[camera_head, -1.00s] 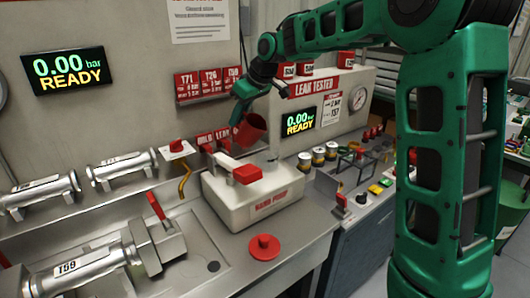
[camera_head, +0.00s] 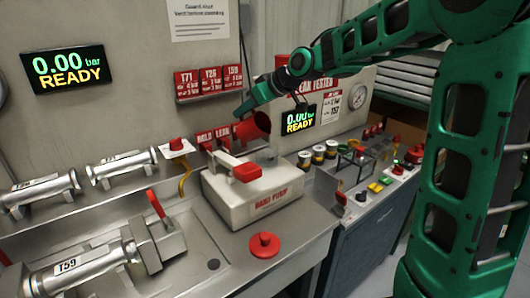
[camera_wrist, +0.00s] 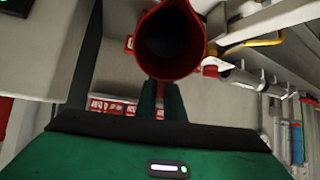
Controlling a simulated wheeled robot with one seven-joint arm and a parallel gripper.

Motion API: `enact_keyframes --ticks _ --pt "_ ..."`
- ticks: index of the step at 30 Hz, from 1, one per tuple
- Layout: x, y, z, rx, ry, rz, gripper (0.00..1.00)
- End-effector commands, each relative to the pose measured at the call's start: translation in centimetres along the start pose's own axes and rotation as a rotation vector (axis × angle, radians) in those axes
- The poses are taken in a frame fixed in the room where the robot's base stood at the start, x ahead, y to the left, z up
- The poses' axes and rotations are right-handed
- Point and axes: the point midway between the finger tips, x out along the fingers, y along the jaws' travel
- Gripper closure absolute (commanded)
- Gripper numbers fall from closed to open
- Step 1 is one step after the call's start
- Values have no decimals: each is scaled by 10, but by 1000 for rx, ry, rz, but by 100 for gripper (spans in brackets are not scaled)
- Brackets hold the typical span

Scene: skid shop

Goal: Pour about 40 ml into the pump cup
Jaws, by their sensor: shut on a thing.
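My gripper (camera_head: 242,110) is shut on a red jug (camera_head: 250,130). The jug hangs above the back of the white hand pump (camera_head: 227,205), tilted with its mouth toward the right. In the wrist view the jug's red rim (camera_wrist: 143,62) surrounds a dark inside, so I cannot tell the liquid level. My fingers (camera_wrist: 162,100) show just below it. The pump has a red handle (camera_head: 247,172) on top. I cannot make out the pump cup clearly. No stream of liquid shows. A round red cap (camera_head: 264,245) lies on the bench in front of the pump.
Metal cylinders (camera_head: 120,167) and a clamped T59 cylinder (camera_head: 80,265) lie at left. The leak tester (camera_head: 340,85) stands behind at right, with several small cans (camera_head: 318,154) before it. The bench front is partly clear.

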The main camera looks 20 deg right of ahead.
Motion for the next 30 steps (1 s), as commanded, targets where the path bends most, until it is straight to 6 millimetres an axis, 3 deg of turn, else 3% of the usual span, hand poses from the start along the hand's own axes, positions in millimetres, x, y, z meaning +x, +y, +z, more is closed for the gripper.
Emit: enact_keyframes --ticks 30 --pt "-6 -2 6 -2 184 -2 100"
